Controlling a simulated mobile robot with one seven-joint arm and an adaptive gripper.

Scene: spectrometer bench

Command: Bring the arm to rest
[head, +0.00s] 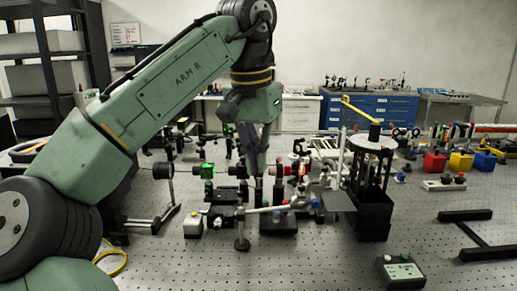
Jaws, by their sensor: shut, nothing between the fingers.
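My green arm, marked "ARM R", rises from the lower left, bends at the top and hangs down over the optical bench (330,262). My gripper (258,172) points down among the optical mounts near the middle of the bench. Its fingers are shut and hold nothing that I can see. The fingertips are small and dark against the parts behind them. I cannot tell whether they touch any mount.
A green-lit mount (207,171) stands left of my gripper and a red cylinder (291,170) right. A dark tower (373,190) stands further right. Coloured boxes, including a yellow one (460,162), line the right. A control box (400,271) sits at front. The front middle is clear.

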